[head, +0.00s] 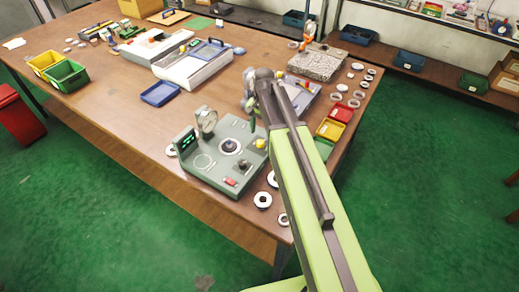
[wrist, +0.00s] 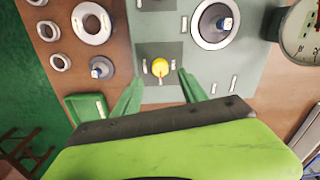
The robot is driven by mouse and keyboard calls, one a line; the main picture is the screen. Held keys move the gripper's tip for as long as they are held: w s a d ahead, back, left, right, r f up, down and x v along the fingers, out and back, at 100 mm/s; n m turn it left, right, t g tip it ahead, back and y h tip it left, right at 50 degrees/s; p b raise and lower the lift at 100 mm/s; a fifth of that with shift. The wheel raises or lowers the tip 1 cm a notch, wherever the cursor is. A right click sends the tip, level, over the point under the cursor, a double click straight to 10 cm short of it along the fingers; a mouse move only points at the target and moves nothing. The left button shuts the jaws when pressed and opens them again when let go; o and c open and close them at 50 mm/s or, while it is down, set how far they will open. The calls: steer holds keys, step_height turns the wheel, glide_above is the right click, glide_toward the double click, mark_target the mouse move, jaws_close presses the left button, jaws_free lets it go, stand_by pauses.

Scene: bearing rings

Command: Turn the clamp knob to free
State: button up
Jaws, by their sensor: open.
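The grey-green test fixture (head: 205,170) stands at the table's near edge. Its yellow knob (head: 260,143) is at its right side, and I take this to be the clamp knob. In the wrist view the yellow knob (wrist: 159,67) has a reddish pointer line directed toward my gripper, with a small white mark on each side. My gripper (wrist: 160,82) is open, its two green fingers on either side of the knob's near side, apart from it. In the head view my gripper (head: 252,127) hangs above the fixture's back right; its fingers are partly hidden.
The fixture carries a dial gauge (head: 206,121) and a ringed spindle (head: 229,146). Loose rings (head: 262,200) lie beside it. Red and yellow bins (head: 331,130) stand to the right, and a blue tray (head: 160,94) lies behind. The table's left front is clear.

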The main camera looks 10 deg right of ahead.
mark_target(260, 142)
step_height(260, 142, down, 6)
steer(key=b, duration=0.4)
steer(key=shift+a+f+b, duration=0.1)
steer(key=shift+f+b, duration=0.05)
steer(key=shift+b, duration=0.15)
steer(key=shift+a, duration=0.1)
jaws_close()
